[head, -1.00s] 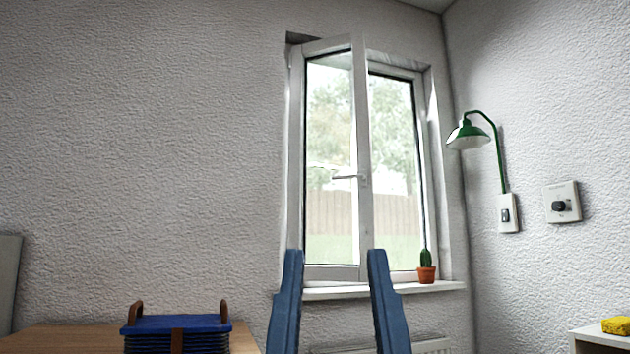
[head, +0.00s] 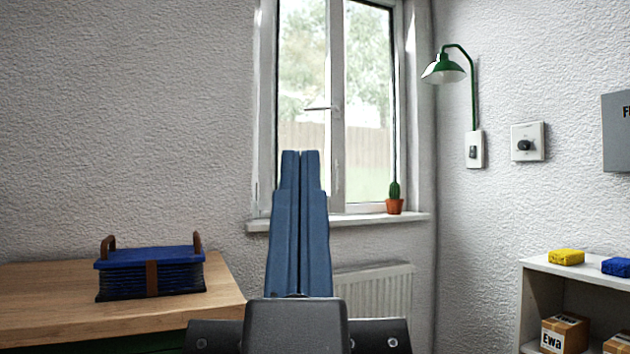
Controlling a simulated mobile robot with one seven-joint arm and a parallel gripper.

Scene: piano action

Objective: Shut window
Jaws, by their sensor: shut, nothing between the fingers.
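The window has a white frame, and its left sash (head: 336,150) stands ajar, swung inward, with its thick free edge facing me. The window handle (head: 320,107) is a thin lever sticking out to the left of that edge. The top of the window is cut off in this view. My gripper (head: 300,154) has blue fingers that are pressed together and empty. It points up in front of the lower left part of the sash and hides some of it and the sill. I cannot tell whether it touches the sash.
A small potted cactus (head: 394,199) stands on the sill (head: 390,219), right of the sash. A radiator (head: 385,290) is below. A green lamp (head: 444,70) hangs on the right wall.

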